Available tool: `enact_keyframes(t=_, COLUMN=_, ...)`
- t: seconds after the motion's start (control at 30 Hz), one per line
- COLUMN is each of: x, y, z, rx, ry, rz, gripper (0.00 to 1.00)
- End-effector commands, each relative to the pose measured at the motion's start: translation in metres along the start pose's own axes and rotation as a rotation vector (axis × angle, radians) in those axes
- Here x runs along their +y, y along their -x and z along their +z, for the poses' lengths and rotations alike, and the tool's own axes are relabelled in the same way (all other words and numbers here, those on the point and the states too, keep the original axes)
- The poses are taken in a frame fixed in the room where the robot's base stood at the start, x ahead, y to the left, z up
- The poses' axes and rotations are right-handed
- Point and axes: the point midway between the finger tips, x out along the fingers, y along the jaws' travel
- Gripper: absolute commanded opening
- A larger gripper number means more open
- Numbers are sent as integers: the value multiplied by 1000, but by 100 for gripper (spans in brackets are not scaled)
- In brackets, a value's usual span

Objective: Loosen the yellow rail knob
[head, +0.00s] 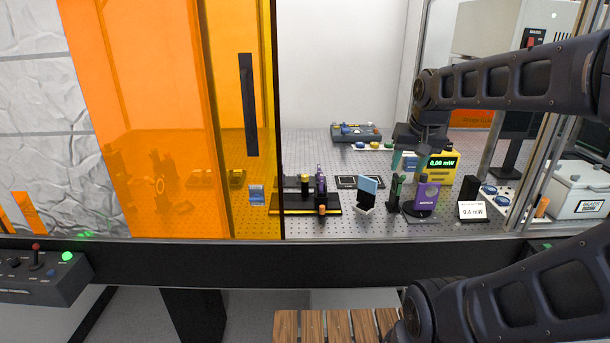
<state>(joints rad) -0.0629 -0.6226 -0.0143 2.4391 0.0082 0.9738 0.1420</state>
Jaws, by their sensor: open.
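A dark rail (283,211) with a yellow strip lies on the perforated optical table, just right of the orange panel edge. A small orange-yellow knob (322,210) sits at the front of a carriage on the rail. A black post (305,190) with a yellow top stands on the rail, and a purple-topped mount (320,178) stands beside it. My gripper (404,162) points down inside the enclosure, right of and behind the rail, apart from the knob. Its teal fingers look parted and nothing shows between them.
Sliding orange panels (160,110) cover the left of the opening. A blue-faced plate (368,190), green mount (397,188), purple unit (427,197) and yellow power meter (441,166) stand near my gripper. A black front beam (330,252) borders the table.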

Motion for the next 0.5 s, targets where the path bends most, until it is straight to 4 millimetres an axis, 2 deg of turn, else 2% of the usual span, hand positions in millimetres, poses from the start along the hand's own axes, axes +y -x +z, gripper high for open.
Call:
enact_keyframes(t=0.03, x=-6, y=-2, z=-13, rx=-17, ry=-19, rz=-5, gripper=49)
enact_keyframes(t=0.27, x=-34, y=-12, z=-66, rx=-79, ry=-132, rz=-17, gripper=49)
enact_keyframes(t=0.5, x=-70, y=-32, z=-118, rx=-143, ry=-249, rz=-9, gripper=49)
